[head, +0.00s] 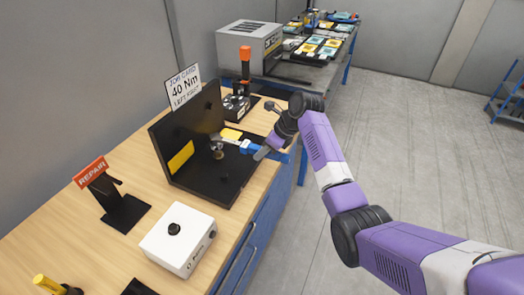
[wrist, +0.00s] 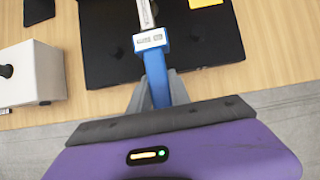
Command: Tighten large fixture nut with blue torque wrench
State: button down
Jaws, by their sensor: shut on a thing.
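The blue torque wrench (head: 250,147) reaches from my gripper toward the black fixture (head: 212,190) on the bench. In the wrist view the wrench (wrist: 157,75) shows a blue handle, a small display and a steel shaft running up out of the frame. My gripper (wrist: 157,90) is shut on the blue handle, near the bench's front edge. In the head view my gripper (head: 268,148) is at the fixture's right side. The large fixture nut (head: 217,150) appears as a metal piece at the wrench's head end. I cannot tell whether the head is seated on it.
A job card (head: 186,88) reading 40 Nm stands behind the fixture. A white box (head: 178,240) with a black knob and a REPAIR sign (head: 91,172) stand nearer. Bare wood (head: 130,160) lies left of the fixture.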

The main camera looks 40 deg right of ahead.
jog(key=shift+f, duration=0.85)
dwell(0.3)
jog(key=shift+p, duration=0.45)
dwell(0.4)
jog(key=shift+f+b, duration=0.3)
jog(key=shift+f, duration=0.6)
dwell(1.8)
jog(key=shift+s+a+f+m+p, duration=0.1)
jog(key=shift+s+a+m+p, duration=0.15)
jog(key=shift+a+m+p, duration=0.25)
dwell(0.6)
jog(key=shift+s+a+f+m+h, duration=0.1)
jog(key=shift+s+a+m+h, duration=0.2)
jog(key=shift+a, duration=0.4)
jog(key=shift+s+a+m+h, duration=0.1)
jog(key=shift+a+m+h, duration=0.25)
jog(key=shift+a, duration=0.3)
dwell(0.9)
